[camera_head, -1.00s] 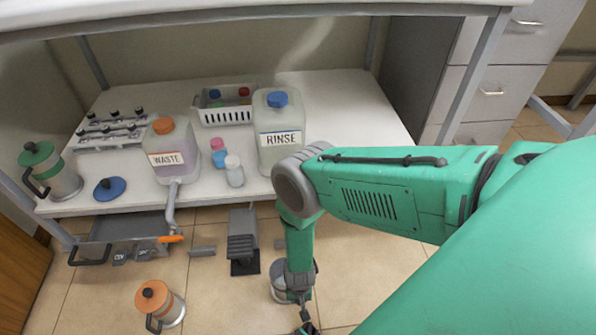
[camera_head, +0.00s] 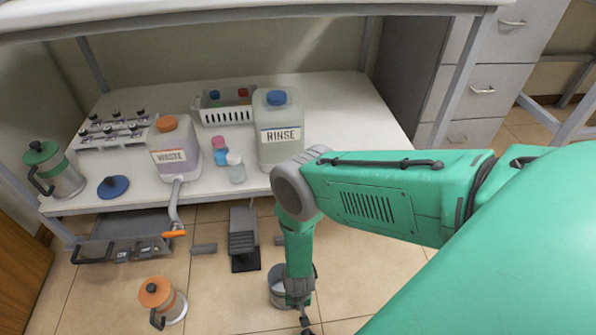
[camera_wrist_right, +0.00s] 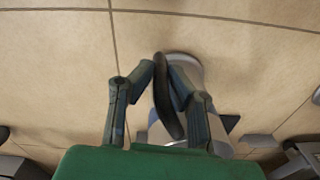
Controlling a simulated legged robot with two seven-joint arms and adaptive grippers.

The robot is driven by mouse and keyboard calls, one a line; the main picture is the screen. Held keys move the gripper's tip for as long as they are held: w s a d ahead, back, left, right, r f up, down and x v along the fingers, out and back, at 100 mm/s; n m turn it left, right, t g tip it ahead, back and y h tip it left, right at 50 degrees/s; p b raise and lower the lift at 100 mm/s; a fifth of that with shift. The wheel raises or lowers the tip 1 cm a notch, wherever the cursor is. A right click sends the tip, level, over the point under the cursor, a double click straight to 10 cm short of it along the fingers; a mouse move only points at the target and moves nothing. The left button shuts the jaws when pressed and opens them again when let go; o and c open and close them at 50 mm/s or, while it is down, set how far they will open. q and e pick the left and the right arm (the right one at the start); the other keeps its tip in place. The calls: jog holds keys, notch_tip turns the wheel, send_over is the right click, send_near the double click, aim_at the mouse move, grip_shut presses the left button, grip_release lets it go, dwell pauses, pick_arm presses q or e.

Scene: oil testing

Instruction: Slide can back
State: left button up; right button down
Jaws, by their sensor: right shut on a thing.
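A grey can (camera_head: 277,290) with a dark handle stands low at the floor in the head view, partly hidden behind my right forearm. In the right wrist view its pale body (camera_wrist_right: 185,68) shows behind the curved black handle (camera_wrist_right: 168,100). My right gripper (camera_wrist_right: 168,72) is shut on that handle, with one finger on each side. In the head view my right gripper (camera_head: 306,322) shows only in part at the bottom edge. My left gripper is not in view.
An orange-lidded can (camera_head: 163,301) stands on the floor to the left. A grey pedal (camera_head: 244,240) and a drain tray (camera_head: 120,238) lie before the low shelf (camera_head: 345,110). WASTE (camera_head: 173,152) and RINSE (camera_head: 280,130) jugs and a green-lidded can (camera_head: 54,172) stand on it.

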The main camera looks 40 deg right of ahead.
jog(key=s, duration=0.3)
jog(key=shift+a+f+g, duration=0.15)
jog(key=shift+g, duration=0.15)
jog(key=c, duration=1.5)
grip_release()
jog(key=shift+o, duration=0.2)
jog(key=r, duration=0.4)
jog(key=w+r, duration=0.1)
jog(key=r, duration=0.3)
jog(key=w+r, duration=0.1)
jog(key=r, duration=0.3)
jog(key=shift+w+r, duration=0.1)
jog(key=shift+w, duration=0.1)
